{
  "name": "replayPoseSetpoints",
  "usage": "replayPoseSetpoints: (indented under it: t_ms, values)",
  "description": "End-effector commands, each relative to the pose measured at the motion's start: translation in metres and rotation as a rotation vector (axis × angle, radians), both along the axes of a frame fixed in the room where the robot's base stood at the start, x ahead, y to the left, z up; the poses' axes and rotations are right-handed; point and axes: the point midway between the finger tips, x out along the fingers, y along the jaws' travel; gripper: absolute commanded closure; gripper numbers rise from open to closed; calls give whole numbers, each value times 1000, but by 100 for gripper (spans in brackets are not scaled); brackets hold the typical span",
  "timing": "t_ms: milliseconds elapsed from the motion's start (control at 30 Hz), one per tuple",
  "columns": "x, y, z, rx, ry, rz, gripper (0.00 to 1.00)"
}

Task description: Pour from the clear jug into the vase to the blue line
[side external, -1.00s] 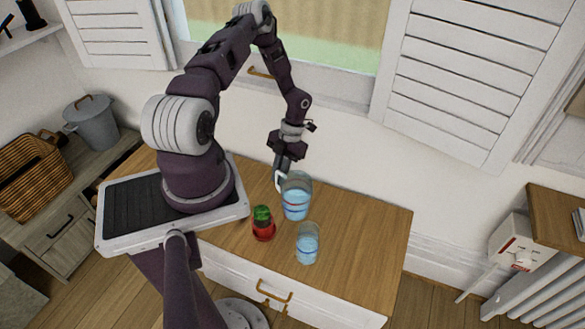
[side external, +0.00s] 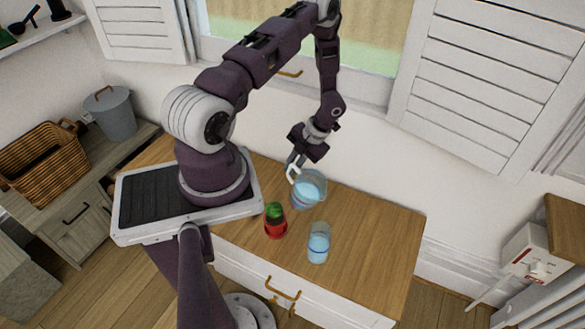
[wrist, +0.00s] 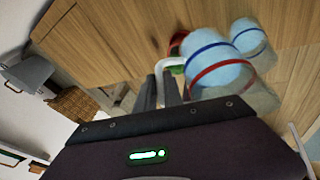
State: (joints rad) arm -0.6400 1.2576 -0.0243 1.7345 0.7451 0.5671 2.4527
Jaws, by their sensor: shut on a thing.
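My gripper (side external: 295,161) is shut on the white handle of the clear jug (side external: 309,190). The jug holds pale blue liquid and leans, behind and slightly left of the vase. In the wrist view the jug (wrist: 218,68) shows a blue line and a red line around it. The clear vase (side external: 319,243) stands upright near the front edge of the wooden top, apart from the jug. It holds pale blue liquid and has a blue line; I cannot tell how exactly the level meets it. The vase also shows in the wrist view (wrist: 249,38). No falling stream is visible.
A red pot with a green top (side external: 275,222) stands left of the vase, close to the jug. The wooden top (side external: 375,235) is clear on the right. A wicker basket (side external: 43,165) and grey bin (side external: 111,115) stand far left.

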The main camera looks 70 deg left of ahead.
Motion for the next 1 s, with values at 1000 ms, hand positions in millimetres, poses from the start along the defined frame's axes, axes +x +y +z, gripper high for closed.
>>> replayPoseSetpoints:
  t_ms: [1000]
  values:
    - [6,-22,7,492,133,-4,100]
